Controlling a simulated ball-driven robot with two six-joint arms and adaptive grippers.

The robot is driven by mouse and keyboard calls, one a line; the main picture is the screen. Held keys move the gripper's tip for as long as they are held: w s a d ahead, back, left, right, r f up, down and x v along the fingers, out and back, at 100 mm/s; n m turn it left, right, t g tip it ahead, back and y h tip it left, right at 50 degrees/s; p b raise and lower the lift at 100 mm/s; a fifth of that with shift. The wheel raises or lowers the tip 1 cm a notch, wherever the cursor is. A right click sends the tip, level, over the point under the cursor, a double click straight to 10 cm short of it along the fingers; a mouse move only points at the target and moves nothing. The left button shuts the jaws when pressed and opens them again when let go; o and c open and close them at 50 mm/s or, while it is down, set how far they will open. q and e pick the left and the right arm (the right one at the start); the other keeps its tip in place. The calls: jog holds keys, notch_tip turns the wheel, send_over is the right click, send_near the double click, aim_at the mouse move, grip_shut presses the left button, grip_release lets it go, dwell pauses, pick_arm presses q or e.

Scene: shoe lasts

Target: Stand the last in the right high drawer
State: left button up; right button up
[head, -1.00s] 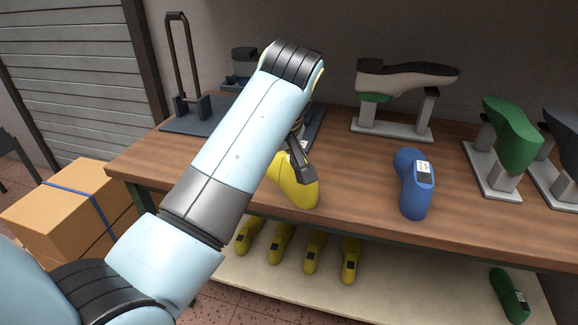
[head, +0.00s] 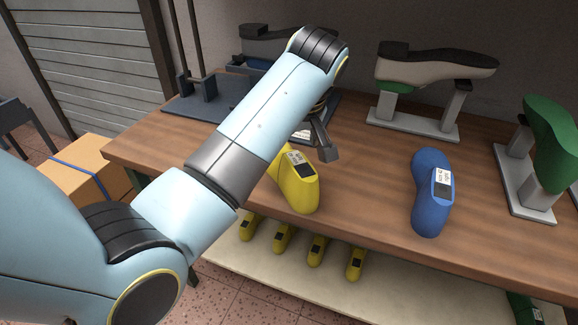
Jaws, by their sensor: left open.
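A yellow last (head: 300,189) stands on the wooden bench near its front edge, partly hidden behind my left arm. It has a white label and a dark patch on top. A blue last (head: 429,205) with a white label stands on the bench to its right. My left gripper (head: 325,146) is open just above and behind the yellow last; part of it is hidden by my forearm. I cannot tell whether it touches the last. My right gripper is not in view. No drawer can be made out.
A shoe on a grey stand (head: 415,123) is at the back of the bench. A green last on a stand (head: 549,145) is at the right. Several yellow lasts (head: 316,250) lie on the lower shelf (head: 300,278). A cardboard box (head: 75,172) sits at the left.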

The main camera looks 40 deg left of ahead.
pick_arm(q)
jog(key=x, duration=0.5)
jog(key=shift+s+d+f, duration=0.1)
jog(key=shift+d+f, duration=0.05)
jog(key=shift+f, duration=0.3)
jog(key=shift+r, duration=0.1)
grip_shut()
